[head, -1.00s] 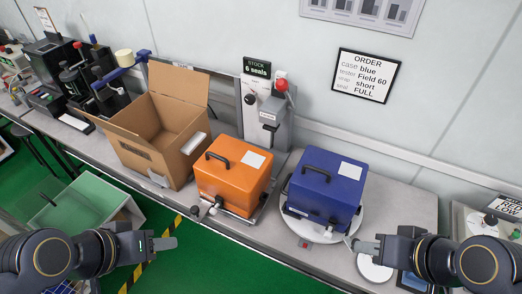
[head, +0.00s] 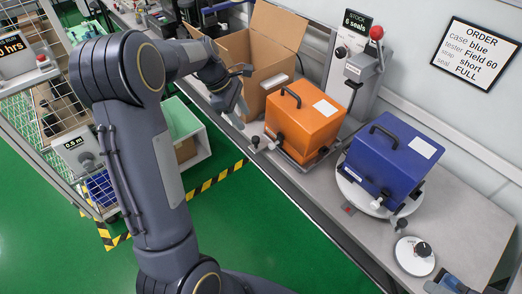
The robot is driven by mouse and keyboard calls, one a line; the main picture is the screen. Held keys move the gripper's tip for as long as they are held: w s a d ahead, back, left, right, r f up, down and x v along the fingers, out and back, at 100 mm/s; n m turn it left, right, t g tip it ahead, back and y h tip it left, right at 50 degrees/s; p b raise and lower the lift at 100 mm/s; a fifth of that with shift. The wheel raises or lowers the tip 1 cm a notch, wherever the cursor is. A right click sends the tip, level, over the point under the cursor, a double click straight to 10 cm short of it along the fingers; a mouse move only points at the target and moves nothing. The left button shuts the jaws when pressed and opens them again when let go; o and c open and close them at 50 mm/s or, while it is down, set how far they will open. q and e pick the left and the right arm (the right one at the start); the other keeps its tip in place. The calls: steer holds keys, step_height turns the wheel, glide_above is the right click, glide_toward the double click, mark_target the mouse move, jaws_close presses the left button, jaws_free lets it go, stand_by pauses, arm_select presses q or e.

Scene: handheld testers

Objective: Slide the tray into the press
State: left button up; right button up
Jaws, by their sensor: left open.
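The orange case (head: 306,118) with a black handle and a white label sits on a low metal tray (head: 300,161) on the bench. A small knob (head: 256,142) shows at the tray's front left. The grey press (head: 352,72), with a red-knobbed lever, stands right behind the orange case. My left gripper (head: 243,95) is open and empty, in front of the cardboard box and left of the orange case, apart from the tray in the picture.
A blue case (head: 388,158) stands on a round white turntable (head: 360,202) to the right. An open cardboard box (head: 265,50) is behind my left gripper. A round white pad (head: 414,256) lies at the bench's right. Bare bench lies right of the blue case.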

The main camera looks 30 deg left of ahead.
mark_target(255, 138)
arm_select(q)
steer(key=shift+n, duration=0.7)
steer(key=x, duration=0.3)
steer(key=a+x, duration=0.1)
steer(key=x, duration=0.6)
steer(key=shift+w+f+b, duration=0.3)
steer(key=shift+f, duration=0.1)
steer(key=shift+a, duration=0.1)
jaws_close()
